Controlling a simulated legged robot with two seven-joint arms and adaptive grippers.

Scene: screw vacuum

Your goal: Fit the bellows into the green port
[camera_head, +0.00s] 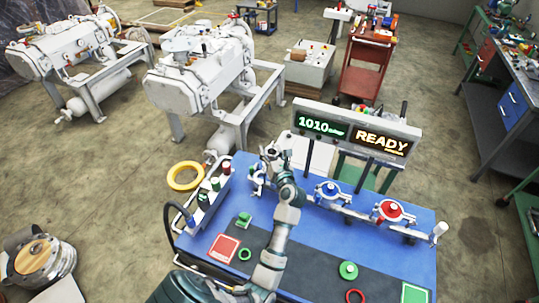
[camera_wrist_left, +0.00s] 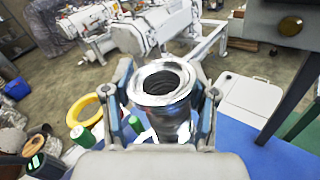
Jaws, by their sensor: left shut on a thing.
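My left gripper (camera_head: 273,158) is above the far left part of the blue bench (camera_head: 305,178). In the left wrist view, the gripper (camera_wrist_left: 158,105) is shut on the bellows (camera_wrist_left: 163,82), a shiny metal tube with a wide round flange and a dark ribbed inside. The flange faces up toward the camera, with a finger on each side. The bellows is hard to make out in the head view. A manifold carries a blue-handled valve (camera_head: 332,189) and a red-handled valve (camera_head: 390,210). I cannot make out a green port for sure; my arm hides part of the bench. My right gripper is not in view.
A display (camera_head: 357,133) reading 1010 and READY stands at the bench's back. A block with green and red knobs (camera_head: 208,190) is at the left edge. Green cap (camera_head: 348,270), red square (camera_head: 224,248) and rings lie in front. A yellow ring (camera_head: 185,176) lies on the floor.

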